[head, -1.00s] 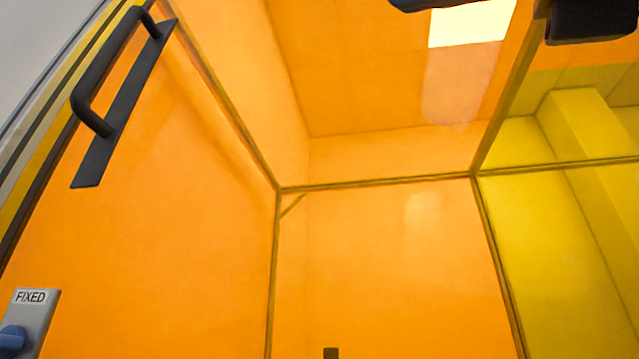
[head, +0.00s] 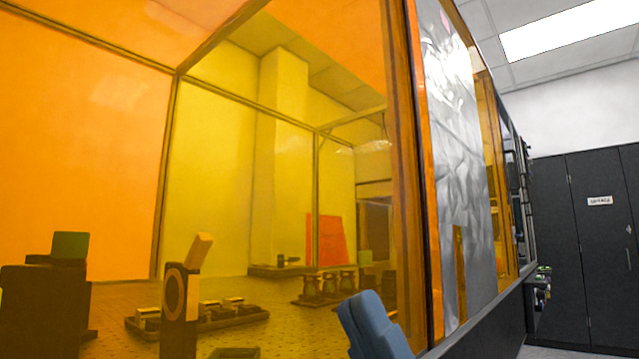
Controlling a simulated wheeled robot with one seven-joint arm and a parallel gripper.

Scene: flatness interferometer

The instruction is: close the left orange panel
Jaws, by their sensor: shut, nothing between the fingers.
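Orange panes of the enclosure fill the left and middle of the head view. A large orange pane (head: 80,150) spans the left side, and I cannot tell whether it is the left panel itself. The black handle and FIXED plate are not in view now. An upright orange edge with a dark frame post (head: 405,180) stands right of the middle. I cannot tell from this view how far the left panel stands open. My gripper is not in view. A blue-grey rounded block (head: 372,325) shows at the bottom; I cannot tell what it belongs to.
Behind the panes, dark equipment (head: 45,300), a block with a round ring (head: 180,310) and low trays (head: 215,316) stand on a perforated table. A shiny silver sheet (head: 460,170) covers part of the right side. Dark cabinets (head: 590,240) stand at the far right.

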